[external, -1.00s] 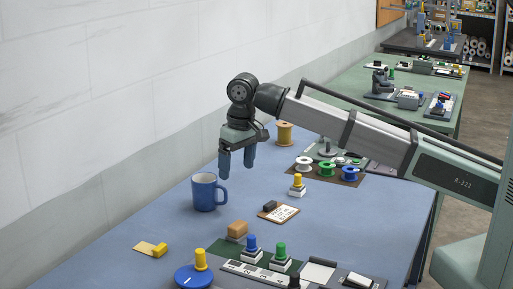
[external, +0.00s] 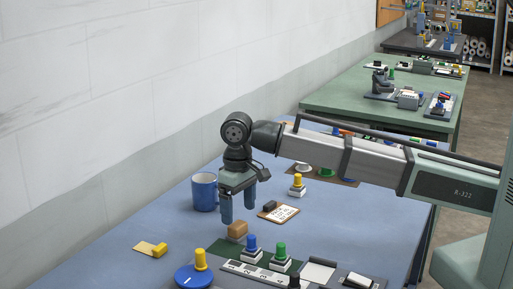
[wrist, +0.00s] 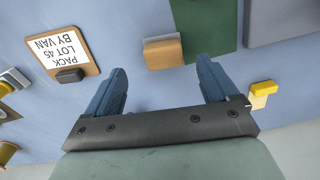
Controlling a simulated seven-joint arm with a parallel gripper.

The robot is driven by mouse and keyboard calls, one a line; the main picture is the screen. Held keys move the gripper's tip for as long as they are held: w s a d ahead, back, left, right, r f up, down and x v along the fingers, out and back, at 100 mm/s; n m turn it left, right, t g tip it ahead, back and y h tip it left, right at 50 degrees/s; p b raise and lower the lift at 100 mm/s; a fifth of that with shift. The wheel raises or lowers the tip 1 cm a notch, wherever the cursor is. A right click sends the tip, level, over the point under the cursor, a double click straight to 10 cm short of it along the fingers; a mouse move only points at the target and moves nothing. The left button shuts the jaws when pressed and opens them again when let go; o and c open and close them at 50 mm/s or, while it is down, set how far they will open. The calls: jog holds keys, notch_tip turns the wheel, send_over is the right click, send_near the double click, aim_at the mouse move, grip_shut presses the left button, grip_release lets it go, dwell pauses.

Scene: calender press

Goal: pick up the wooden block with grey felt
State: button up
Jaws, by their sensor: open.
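The wooden block (external: 237,230) stands on the blue table at the edge of a dark green mat (external: 222,246). A thin grey layer shows low on it in the external view. In the wrist view the block (wrist: 163,53) lies just beyond the fingertips, roughly midway between them. My gripper (external: 238,209) is open and empty, fingers pointing down, above the block. In the wrist view its two blue fingers (wrist: 162,72) are spread wider than the block.
A blue mug (external: 204,192) stands behind the gripper. A clipboard tag (external: 278,213) lies to the right. A yellow-ended card (external: 150,249) lies left.

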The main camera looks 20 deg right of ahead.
aim_at(235, 223)
jog(key=shift+w+a+f, duration=0.1)
jog(key=shift+a+f, duration=0.05)
jog(key=shift+f, duration=0.8)
jog(key=shift+w+a+f, duration=0.1)
jog(key=shift+a+f, duration=0.05)
jog(key=shift+f, duration=0.75)
jog(key=shift+a+f, duration=0.15)
jog(key=shift+f, duration=0.8)
jog(key=c, duration=1.1)
jog(key=shift+r, duration=0.15)
jog(key=shift+c, duration=0.2)
